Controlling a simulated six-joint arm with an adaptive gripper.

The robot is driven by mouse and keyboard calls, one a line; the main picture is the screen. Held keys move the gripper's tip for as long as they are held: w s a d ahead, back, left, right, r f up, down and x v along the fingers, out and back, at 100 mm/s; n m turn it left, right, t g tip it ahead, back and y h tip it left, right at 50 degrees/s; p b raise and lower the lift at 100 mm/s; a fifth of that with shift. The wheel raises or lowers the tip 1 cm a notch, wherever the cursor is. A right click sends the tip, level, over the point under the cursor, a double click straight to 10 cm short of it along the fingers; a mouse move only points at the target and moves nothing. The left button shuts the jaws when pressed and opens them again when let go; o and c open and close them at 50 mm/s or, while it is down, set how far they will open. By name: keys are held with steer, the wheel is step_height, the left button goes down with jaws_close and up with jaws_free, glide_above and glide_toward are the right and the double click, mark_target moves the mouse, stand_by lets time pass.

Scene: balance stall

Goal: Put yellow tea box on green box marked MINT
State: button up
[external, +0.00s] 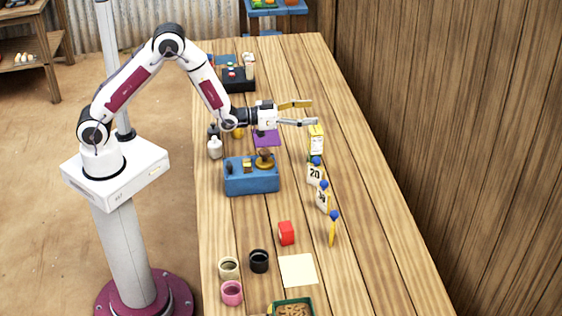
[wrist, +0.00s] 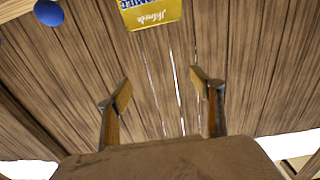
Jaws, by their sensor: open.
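In the wrist view the yellow tea box (wrist: 150,12) is cut off by the top edge, with partly visible lettering. My gripper (external: 312,112) is open and level above the table, its fingers pointing right. In the wrist view my gripper (wrist: 160,88) has nothing between its fingers, and the box lies beyond their tips.
A blue stand (external: 252,181) holds small weights. Number cards (external: 315,175) with blue balls stand near the yellow box. A red box (external: 286,233), a black cup (external: 259,261) and a paper sheet (external: 298,270) lie nearer. The table's right side is mostly clear, beside a wooden wall.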

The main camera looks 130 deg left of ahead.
steer(key=d+r+m+g+h, duration=0.1)
steer(key=d+r+h, duration=0.25)
steer(key=d, duration=0.65)
steer(key=d+r+m+h, duration=0.2)
steer(key=d+r, duration=0.2)
steer(key=d, duration=0.6)
steer(key=d+r+m+g+h, duration=0.1)
steer(key=d+r+h, duration=0.2)
steer(key=d, duration=0.7)
steer(key=s+d+f+m+g+h, duration=0.1)
steer(key=s+d+m+g+h, duration=0.1)
steer(key=s+d, duration=0.8)
steer(key=s+d+f+m+g+h, duration=0.1)
steer(key=s+d+m+g+h, duration=0.1)
steer(key=s+d, duration=0.8)
steer(key=s+g, duration=0.1)
steer(key=s, duration=0.7)
steer(key=shift+s+m, duration=0.25)
steer(key=shift+m, duration=0.15)
steer(key=shift+d, duration=0.1)
